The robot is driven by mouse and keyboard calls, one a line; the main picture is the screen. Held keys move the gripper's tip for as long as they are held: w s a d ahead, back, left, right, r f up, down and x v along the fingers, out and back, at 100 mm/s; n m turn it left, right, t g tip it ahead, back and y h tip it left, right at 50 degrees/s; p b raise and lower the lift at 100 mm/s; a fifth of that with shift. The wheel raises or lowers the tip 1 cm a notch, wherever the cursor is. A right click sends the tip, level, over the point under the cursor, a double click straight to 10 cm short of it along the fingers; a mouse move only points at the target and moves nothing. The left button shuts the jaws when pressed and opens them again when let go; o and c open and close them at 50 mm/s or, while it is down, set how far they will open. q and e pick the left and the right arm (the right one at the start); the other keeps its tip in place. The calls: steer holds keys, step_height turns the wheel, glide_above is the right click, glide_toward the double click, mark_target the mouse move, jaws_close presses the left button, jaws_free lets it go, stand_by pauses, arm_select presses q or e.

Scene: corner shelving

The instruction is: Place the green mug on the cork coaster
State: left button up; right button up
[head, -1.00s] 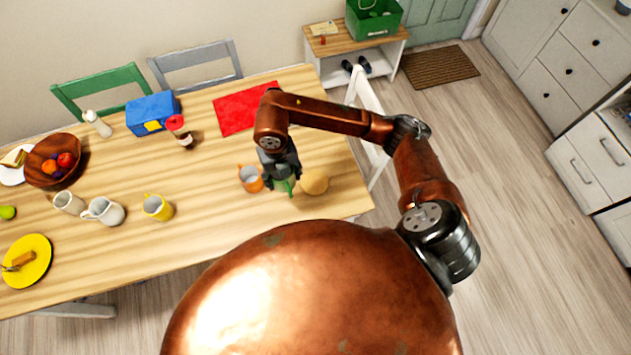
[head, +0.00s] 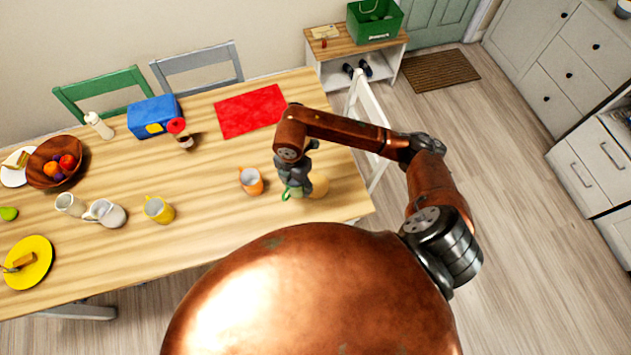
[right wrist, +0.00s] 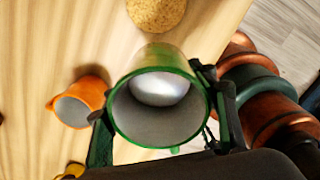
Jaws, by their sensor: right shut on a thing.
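My right gripper (head: 296,180) is shut on the green mug (head: 287,193), over the right end of the table. The gripper hides most of the mug in the head view. In the right wrist view the green mug (right wrist: 158,90) sits between the two fingers, its pale inside facing the camera. The round cork coaster (head: 320,187) is just right of the gripper and partly hidden by it. In the right wrist view the cork coaster (right wrist: 155,12) lies beyond the mug at the top edge. I cannot tell the mug's height above the table. My left gripper is not in view.
An orange mug (head: 251,181) stands left of the gripper. A yellow mug (head: 159,209) and white mugs are farther left. A red mat (head: 250,111) lies behind. A white chair (head: 369,125) is at the table's right end. Bare wood surrounds the coaster.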

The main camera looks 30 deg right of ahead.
glide_toward(315, 186)
steer(key=shift+s+a+f, duration=0.2)
steer(key=shift+a+f, duration=0.5)
steer(key=shift+a, duration=0.05)
steer(key=shift+w+d+f, duration=0.15)
steer(key=shift+d+f, duration=0.3)
steer(key=shift+f, duration=0.15)
steer(key=f, duration=0.3)
steer(key=shift+d, duration=0.25)
steer(key=shift+f, duration=0.25)
steer(key=shift+f, duration=0.1)
steer(key=shift+f, duration=0.1)
steer(key=o, duration=1.5)
